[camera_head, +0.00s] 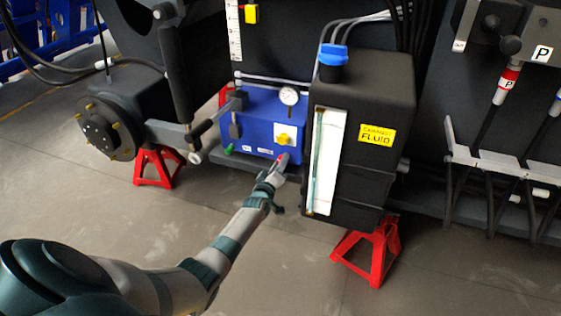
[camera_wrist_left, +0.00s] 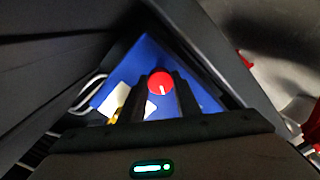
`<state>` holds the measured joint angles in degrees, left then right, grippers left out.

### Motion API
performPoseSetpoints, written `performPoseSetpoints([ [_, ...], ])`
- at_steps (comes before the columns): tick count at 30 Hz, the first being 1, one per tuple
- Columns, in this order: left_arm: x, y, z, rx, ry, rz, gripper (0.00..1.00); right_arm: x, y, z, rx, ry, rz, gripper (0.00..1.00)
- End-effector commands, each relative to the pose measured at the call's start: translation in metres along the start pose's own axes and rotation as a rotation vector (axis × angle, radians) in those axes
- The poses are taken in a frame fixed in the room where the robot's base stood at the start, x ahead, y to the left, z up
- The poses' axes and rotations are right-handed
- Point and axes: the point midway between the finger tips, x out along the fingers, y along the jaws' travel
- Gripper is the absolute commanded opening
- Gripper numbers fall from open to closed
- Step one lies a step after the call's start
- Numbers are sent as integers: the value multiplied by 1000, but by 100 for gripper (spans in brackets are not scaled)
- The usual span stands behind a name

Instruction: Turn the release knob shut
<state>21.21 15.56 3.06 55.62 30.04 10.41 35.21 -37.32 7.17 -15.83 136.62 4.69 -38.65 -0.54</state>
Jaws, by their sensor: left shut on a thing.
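The release knob (camera_wrist_left: 160,82) is round and red with a white mark, on the blue block (camera_wrist_left: 142,62) in the left wrist view. In the head view the red knob (camera_head: 281,157) shows as a small patch at the lower right of the blue block (camera_head: 258,112). My left gripper (camera_head: 277,170) reaches up to it. In the left wrist view the dark fingers of my left gripper (camera_wrist_left: 161,97) are on either side of the knob and shut on it. The fingers hide part of the knob's sides. My right gripper is not in view.
The black tank (camera_head: 375,110) with a blue cap stands close to the right of my left gripper. A gauge (camera_head: 289,96), a yellow knob (camera_head: 283,139) and a green knob (camera_head: 228,149) are on the block. Red stands (camera_head: 370,252) are on the floor.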

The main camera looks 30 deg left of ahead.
Motion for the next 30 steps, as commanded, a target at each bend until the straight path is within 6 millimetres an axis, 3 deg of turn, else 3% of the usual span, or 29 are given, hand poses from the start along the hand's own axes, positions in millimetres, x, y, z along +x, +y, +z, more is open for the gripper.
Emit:
performPoseSetpoints([
  [15, -1, 0, 3, 489, 10, -4, 7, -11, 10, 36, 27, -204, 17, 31],
  [30, -1, 0, 4, 922, 21, -5, 7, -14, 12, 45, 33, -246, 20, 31],
])
